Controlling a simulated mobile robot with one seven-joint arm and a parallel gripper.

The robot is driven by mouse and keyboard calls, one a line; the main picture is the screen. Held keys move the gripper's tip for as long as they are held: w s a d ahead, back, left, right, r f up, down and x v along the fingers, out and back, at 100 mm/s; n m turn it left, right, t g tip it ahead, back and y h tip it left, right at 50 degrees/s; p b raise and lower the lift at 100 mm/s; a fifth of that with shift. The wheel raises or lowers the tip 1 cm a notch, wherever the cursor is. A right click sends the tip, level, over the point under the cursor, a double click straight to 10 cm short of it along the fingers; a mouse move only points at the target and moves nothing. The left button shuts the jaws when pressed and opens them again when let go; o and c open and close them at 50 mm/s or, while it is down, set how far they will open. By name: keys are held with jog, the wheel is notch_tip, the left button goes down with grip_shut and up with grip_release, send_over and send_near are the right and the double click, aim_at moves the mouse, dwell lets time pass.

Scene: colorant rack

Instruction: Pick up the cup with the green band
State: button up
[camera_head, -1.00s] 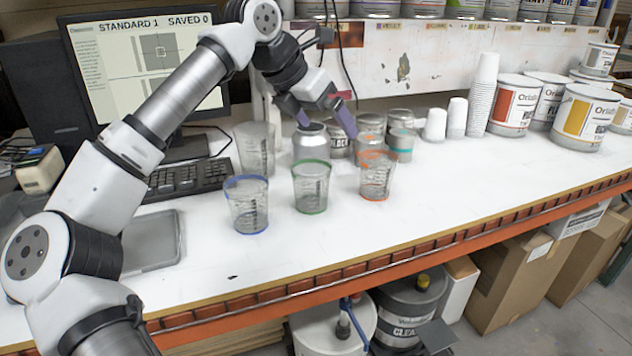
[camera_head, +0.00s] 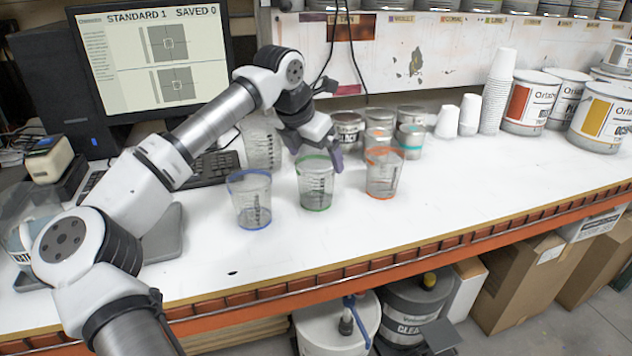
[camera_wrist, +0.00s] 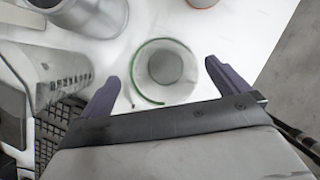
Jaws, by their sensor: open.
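The clear cup with the green band (camera_head: 316,187) stands upright on the white bench, between the blue-banded cup (camera_head: 251,203) and the orange-banded cup (camera_head: 384,176). My gripper (camera_head: 318,160) is at the green-banded cup's rim in the head view. In the wrist view the green-banded cup (camera_wrist: 163,72) shows from above, with my open gripper's purple fingers (camera_wrist: 164,88) on either side of it. The fingers are apart from the cup there. How far down the fingers reach along the cup is hard to tell.
A larger clear measuring cup (camera_head: 262,143) stands behind, near the keyboard (camera_head: 212,167). Small cans (camera_head: 347,130) and a teal-banded cup (camera_head: 411,142) stand behind the orange-banded cup. The front of the bench (camera_head: 400,220) is clear.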

aim_at(318, 168)
jog(key=shift+s+p+x, duration=0.15)
jog(key=shift+p+x, duration=0.15)
jog(key=shift+x, duration=0.9)
jog(key=shift+s+p+x, duration=0.1)
jog(key=shift+p+x, duration=0.2)
jog(key=shift+x, duration=0.85)
jog(key=c, duration=0.9)
